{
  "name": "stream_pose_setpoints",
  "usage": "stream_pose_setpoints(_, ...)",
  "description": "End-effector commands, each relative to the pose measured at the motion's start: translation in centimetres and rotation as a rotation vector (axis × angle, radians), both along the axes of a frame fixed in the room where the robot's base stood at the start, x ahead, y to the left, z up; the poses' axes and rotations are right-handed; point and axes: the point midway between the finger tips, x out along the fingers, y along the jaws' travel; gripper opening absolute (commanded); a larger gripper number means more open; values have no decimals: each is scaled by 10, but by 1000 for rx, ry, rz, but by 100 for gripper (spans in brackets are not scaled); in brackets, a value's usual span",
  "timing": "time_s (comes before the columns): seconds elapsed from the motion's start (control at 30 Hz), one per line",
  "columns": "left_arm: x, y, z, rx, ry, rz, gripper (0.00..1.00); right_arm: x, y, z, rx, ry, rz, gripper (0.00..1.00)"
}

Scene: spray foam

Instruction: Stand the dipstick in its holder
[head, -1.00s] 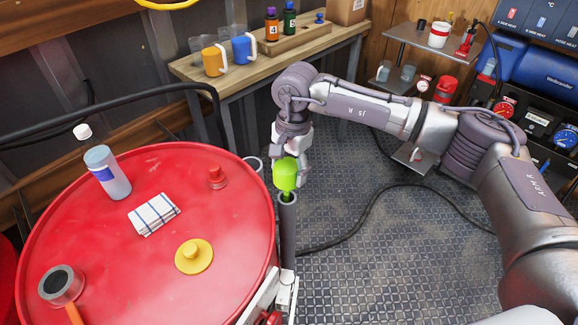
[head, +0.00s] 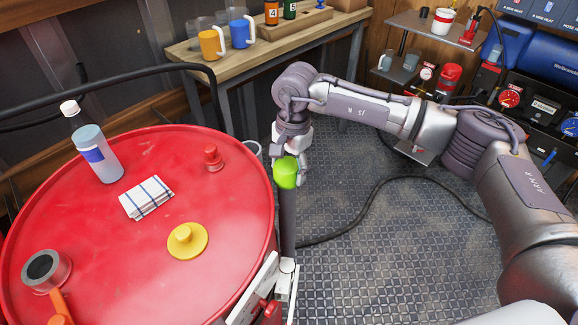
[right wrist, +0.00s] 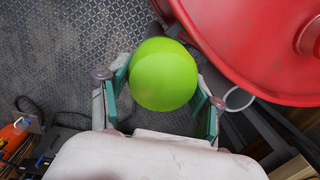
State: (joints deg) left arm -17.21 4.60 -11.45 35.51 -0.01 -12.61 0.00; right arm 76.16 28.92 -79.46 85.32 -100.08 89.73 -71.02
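The dipstick's bright green rounded handle (head: 286,172) sits at the top of a dark upright tube (head: 288,215), the holder, beside the red drum. The handle hides the tube's mouth, and the dipstick's rod is not visible. My right gripper (head: 293,165) is at the handle, with a finger showing on its far right side. In the right wrist view the green handle (right wrist: 163,75) lies between both finger pads (right wrist: 163,88), which appear to press on its sides. My left gripper is not in view.
The red drum (head: 110,270) carries a bottle (head: 97,150), a folded cloth (head: 146,198), a yellow lid (head: 187,241) and a red cap (head: 213,158). A white bracket (head: 254,292) sits at its rim. A wooden bench (head: 270,52) stands behind; a black hose (head: 375,200) crosses the floor.

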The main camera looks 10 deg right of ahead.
Motion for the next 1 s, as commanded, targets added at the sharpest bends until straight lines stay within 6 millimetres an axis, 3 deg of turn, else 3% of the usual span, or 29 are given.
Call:
stream_pose_setpoints(0.03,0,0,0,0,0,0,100,0,0,0,0,0,0,75)
stream_pose_setpoints(0.13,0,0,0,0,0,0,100,0,0,0,0,0,0,92)
stream_pose_setpoints(0.57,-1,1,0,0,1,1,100,0,0,6,1,-1,0,93)
stream_pose_setpoints(1.0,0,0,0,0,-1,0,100,1,-6,91,0,-2,0,93)
